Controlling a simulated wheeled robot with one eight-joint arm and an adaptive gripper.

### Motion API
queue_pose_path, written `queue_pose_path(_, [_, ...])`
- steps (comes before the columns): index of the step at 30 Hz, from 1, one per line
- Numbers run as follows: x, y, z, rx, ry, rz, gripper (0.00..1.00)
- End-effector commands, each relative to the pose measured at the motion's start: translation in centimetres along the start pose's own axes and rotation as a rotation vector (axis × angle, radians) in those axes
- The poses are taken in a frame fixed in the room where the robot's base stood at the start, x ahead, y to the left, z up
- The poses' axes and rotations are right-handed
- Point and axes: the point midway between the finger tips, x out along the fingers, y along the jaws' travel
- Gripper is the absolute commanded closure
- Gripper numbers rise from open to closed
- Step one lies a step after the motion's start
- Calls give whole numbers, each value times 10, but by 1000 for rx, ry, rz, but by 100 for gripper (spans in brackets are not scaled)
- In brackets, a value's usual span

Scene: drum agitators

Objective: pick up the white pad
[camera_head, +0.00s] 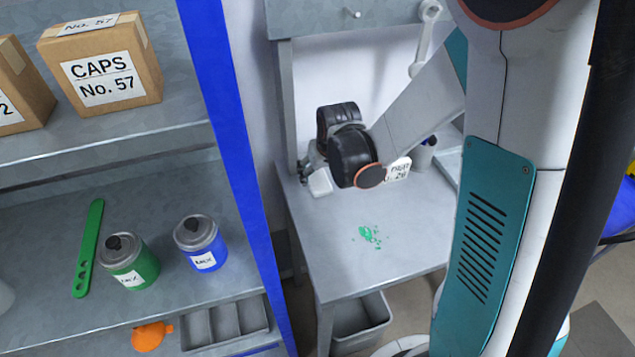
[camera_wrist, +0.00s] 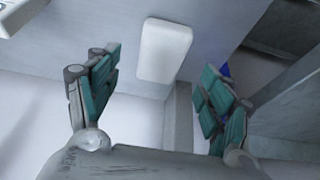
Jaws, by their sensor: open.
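The white pad (camera_wrist: 164,50) lies flat on the grey metal table in the wrist view, close to the table's edge. My gripper (camera_wrist: 163,95) is open and empty, with the pad between and beyond its two spread fingers, not gripped. In the head view a white piece of the pad (camera_head: 320,183) shows at the table's left side, beside and below my gripper (camera_head: 311,170). My wrist and arm hide part of that area. I cannot tell the exact height of the fingers over the pad.
The grey table (camera_head: 350,270) has a green spill (camera_head: 370,236) in its middle. A labelled sign (camera_head: 398,170) and a grey container (camera_head: 425,152) stand behind my arm. A shelf with a blue post (camera_head: 235,150) rises at the left, holding green (camera_head: 128,265) and blue (camera_head: 201,243) cans.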

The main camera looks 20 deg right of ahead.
Motion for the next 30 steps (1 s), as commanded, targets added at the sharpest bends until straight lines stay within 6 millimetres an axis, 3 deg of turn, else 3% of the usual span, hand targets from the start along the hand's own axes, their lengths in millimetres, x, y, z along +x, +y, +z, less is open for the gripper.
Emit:
queue_pose_path(12, [50, -1, -5, 0, 0, 0, 27])
queue_pose_path(30, [52, -1, -4, 0, 0, 0, 27])
